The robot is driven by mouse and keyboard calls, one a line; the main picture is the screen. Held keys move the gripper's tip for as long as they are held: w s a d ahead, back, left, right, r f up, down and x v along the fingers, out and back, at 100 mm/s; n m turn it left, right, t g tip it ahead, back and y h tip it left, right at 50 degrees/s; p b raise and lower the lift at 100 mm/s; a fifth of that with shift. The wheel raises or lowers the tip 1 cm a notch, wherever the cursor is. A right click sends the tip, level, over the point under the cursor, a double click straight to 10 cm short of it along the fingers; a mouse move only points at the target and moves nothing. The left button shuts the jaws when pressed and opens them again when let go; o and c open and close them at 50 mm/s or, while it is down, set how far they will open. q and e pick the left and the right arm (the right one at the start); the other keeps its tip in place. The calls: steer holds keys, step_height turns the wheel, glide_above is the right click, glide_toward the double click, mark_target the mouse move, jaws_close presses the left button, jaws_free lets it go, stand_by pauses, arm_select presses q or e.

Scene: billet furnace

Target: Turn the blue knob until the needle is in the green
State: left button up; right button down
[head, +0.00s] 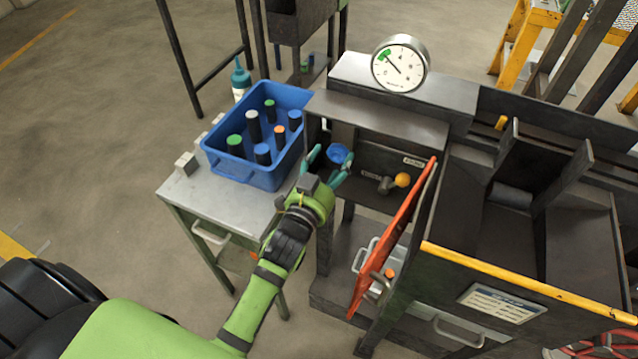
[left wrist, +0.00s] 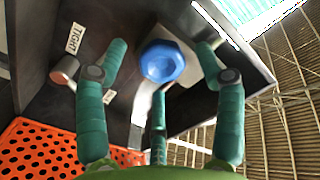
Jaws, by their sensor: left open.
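The blue knob (head: 338,154) is on the dark furnace panel. My left gripper (head: 329,166) is open in front of it, with its teal fingers spread around the knob. In the left wrist view the blue knob (left wrist: 161,62) lies between the spread fingers of the left gripper (left wrist: 160,75), and I see a gap on its left side; contact elsewhere cannot be told. The round gauge (head: 399,63) stands on top of the furnace, with a green patch at its upper left. Its dark needle points up and left, toward the green patch; whether the tip is inside is too small to tell.
A lever with an orange ball (head: 402,180) sits right of the knob. An open orange perforated door (head: 393,240) stands close to the gripper's right. A blue bin (head: 262,178) with several capped cylinders is on the metal table (head: 190,190) at left, beside a teal-topped bottle (head: 240,80).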

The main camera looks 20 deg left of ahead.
arm_select(q)
steer(key=s, duration=0.9)
steer(key=shift+a, duration=0.15)
steer(key=s+d+f+g, duration=0.1)
steer(key=s+f+g, duration=0.2)
steer(key=f, duration=0.7)
steer(key=s+f+g, duration=0.2)
steer(key=f, duration=0.8)
steer(key=s+d+f+g, duration=0.1)
steer(key=s+f+g, duration=0.2)
steer(key=f, duration=0.7)
steer(key=s+a+f+n+g, duration=0.1)
steer(key=s+a+f+g, duration=0.2)
steer(key=s+f, duration=0.6)
steer(key=s+a+f+n+g, duration=0.1)
steer(key=s+a+f+g, duration=0.3)
steer(key=s+f, duration=0.6)
steer(key=s+g, duration=0.2)
steer(key=s, duration=0.6)
steer(key=shift+s+a+f+n+y, duration=0.2)
steer(key=shift+s+f+n+y, duration=0.1)
steer(key=shift+n, duration=0.1)
steer(key=shift+w+r, duration=0.1)
